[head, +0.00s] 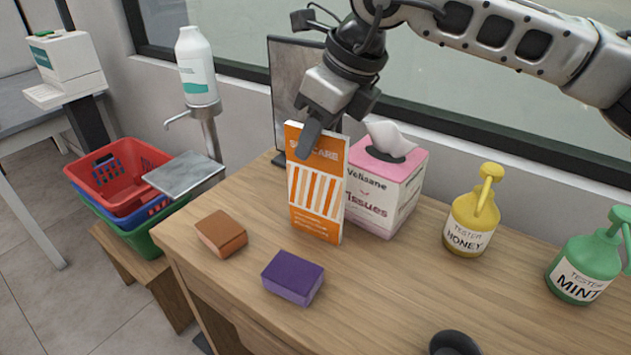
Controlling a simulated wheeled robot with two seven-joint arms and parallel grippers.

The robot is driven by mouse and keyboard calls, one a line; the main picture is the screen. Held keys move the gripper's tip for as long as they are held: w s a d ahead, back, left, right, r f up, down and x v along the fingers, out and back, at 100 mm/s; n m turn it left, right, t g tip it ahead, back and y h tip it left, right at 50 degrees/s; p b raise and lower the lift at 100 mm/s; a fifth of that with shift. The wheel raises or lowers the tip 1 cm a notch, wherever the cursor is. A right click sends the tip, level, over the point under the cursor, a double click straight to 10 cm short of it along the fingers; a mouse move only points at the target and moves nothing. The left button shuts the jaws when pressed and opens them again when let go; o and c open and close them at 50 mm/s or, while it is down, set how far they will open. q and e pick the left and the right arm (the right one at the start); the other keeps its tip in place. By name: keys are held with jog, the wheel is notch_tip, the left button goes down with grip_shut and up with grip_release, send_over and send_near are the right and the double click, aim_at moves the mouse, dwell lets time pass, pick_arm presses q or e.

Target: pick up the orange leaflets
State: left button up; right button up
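The orange leaflets (318,205) stand upright as an orange and white stack on the wooden counter, in front of a tissue box, in the head view. My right gripper (318,128) reaches down from above to their top edge. One dark finger overlaps the upper front of the leaflets and hides part of the printed title. The other finger is not clearly seen, so I cannot tell whether the gripper has closed on them. My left gripper is not in view.
A pink tissue box (377,200) stands close behind right. A brown box (221,233) and purple box (292,278) lie in front. Yellow honey (466,228) and green mint (578,272) pump bottles stand right. A dark monitor (285,75) stands behind. A dark rounded object (455,344) shows at the bottom.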

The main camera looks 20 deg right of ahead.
jog(key=shift+w+a+f, duration=0.1)
jog(key=shift+f, duration=0.3)
grip_shut()
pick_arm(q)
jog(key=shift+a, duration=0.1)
pick_arm(e)
jog(key=shift+r, duration=0.15)
